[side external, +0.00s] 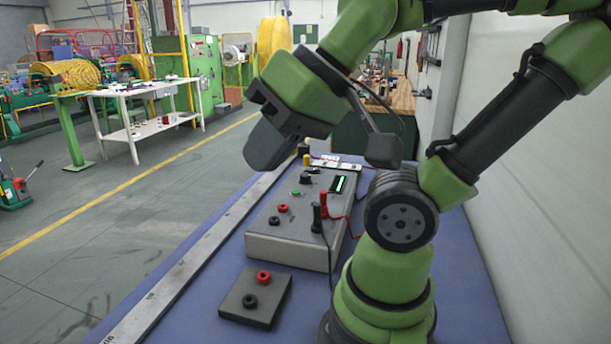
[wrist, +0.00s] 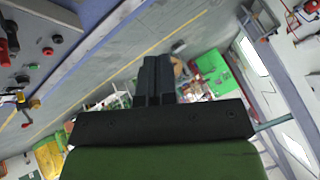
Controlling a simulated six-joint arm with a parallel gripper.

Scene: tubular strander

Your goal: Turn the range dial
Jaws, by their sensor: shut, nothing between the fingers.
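The grey instrument box (side external: 290,240) lies on the blue bench top, with a lit green display (side external: 340,184), a green button (side external: 296,192) and red and black terminals on its top. A black knob (side external: 306,178) near its far left part looks like the range dial. I cannot read its setting. My gripper (side external: 264,152) is to the left of and above the box, apart from the knob. Its fingers (wrist: 157,78) are closed together with nothing between them in the wrist view, pointing over the floor. The box's edge shows at the upper left there.
A small grey box (side external: 256,300) with a red and a black terminal sits nearer on the bench. Black and red test leads (side external: 318,215) stand plugged into the instrument box's right side. A metal rail (side external: 190,265) runs along the bench's left edge. A yellow-topped item (side external: 306,160) stands behind the box.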

